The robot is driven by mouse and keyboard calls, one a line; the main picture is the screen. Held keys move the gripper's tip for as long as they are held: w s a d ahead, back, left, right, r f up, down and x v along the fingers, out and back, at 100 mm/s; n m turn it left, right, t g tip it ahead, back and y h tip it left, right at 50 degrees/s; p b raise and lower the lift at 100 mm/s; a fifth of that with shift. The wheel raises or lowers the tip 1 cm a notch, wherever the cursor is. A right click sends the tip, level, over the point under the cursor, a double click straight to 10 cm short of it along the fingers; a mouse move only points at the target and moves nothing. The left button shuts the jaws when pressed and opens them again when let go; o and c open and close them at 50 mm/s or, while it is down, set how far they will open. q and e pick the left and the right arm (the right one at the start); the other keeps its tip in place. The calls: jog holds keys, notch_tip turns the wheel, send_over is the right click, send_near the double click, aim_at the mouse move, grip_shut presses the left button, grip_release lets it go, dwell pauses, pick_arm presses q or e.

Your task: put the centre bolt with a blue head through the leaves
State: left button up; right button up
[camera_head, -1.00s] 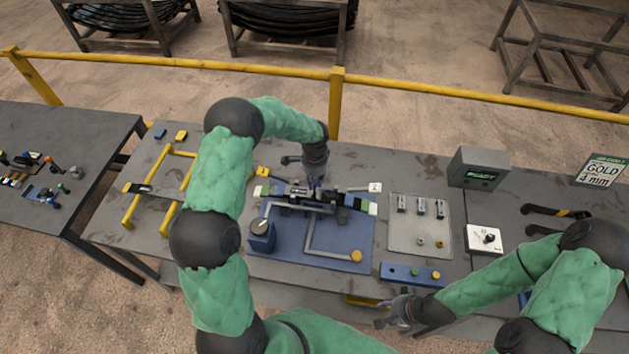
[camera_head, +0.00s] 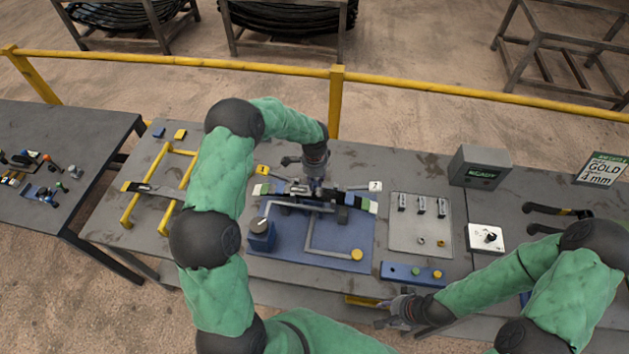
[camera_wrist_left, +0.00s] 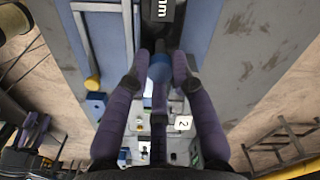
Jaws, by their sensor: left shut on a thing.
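My left gripper (camera_head: 317,186) is over the middle of the leaves (camera_head: 275,190), a dark stack lying across the blue fixture. In the left wrist view its purple fingers (camera_wrist_left: 160,78) are shut on the centre bolt, whose blue head (camera_wrist_left: 160,66) shows between the fingertips. The bolt's lower end and the hole in the leaves are hidden, so I cannot tell how far it is in. My right gripper (camera_head: 390,312) hangs by the table's front edge, clear of the leaves; its finger gap is too small to tell.
The blue fixture plate (camera_head: 285,240) carries a grey bent bar and a knobbed block (camera_head: 262,235). A grey tray (camera_head: 420,235) with small metal parts and a blue button strip (camera_head: 395,271) lie right. A yellow rack (camera_head: 130,215) stands left. A display box (camera_head: 480,167) stands at back right.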

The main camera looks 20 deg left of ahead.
pick_arm(q)
jog(key=shift+f+b, duration=0.3)
jog(key=shift+f, duration=0.1)
jog(key=o, duration=1.5)
jog(key=shift+r, duration=0.15)
jog(key=shift+r+p, duration=1.7)
jog(key=shift+r, duration=1.7)
jog(key=shift+f, duration=0.1)
